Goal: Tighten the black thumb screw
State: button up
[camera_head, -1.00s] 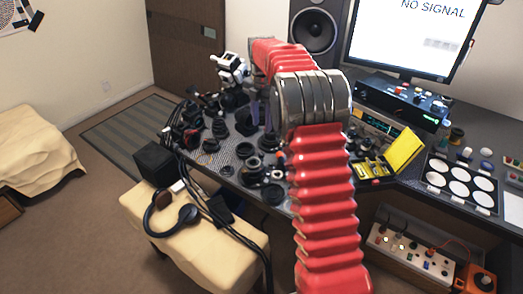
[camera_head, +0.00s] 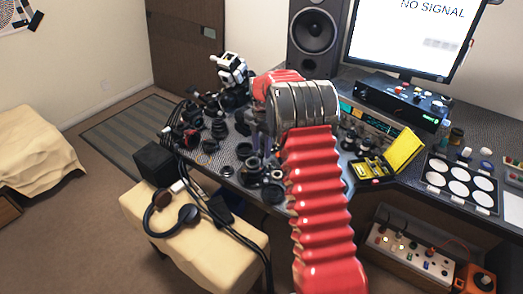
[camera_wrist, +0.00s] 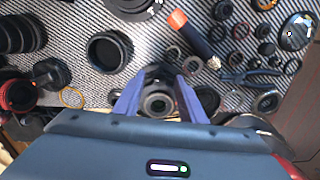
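My gripper (camera_wrist: 160,82) shows in the wrist view as two blue-purple fingers spread apart, pointing down at the desk. A dark round lens part (camera_wrist: 157,103) with a glassy centre lies between and beneath the fingers. I cannot tell whether either finger touches it. I cannot make out the black thumb screw with certainty among the many small dark parts. In the head view my red, ribbed arm reaches over the desk and largely hides the gripper.
The patterned desk mat (camera_wrist: 75,28) is crowded with dark lens parts. A black ring (camera_wrist: 109,51), an orange-handled brush (camera_wrist: 193,38) and dark pliers (camera_wrist: 250,76) lie near the fingers. A yellow case (camera_head: 372,168) stands open on the right. Headphones (camera_head: 170,218) lie on the stool.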

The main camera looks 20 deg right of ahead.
jog(key=shift+f, duration=0.55)
jog(key=shift+c, duration=0.6)
grip_shut()
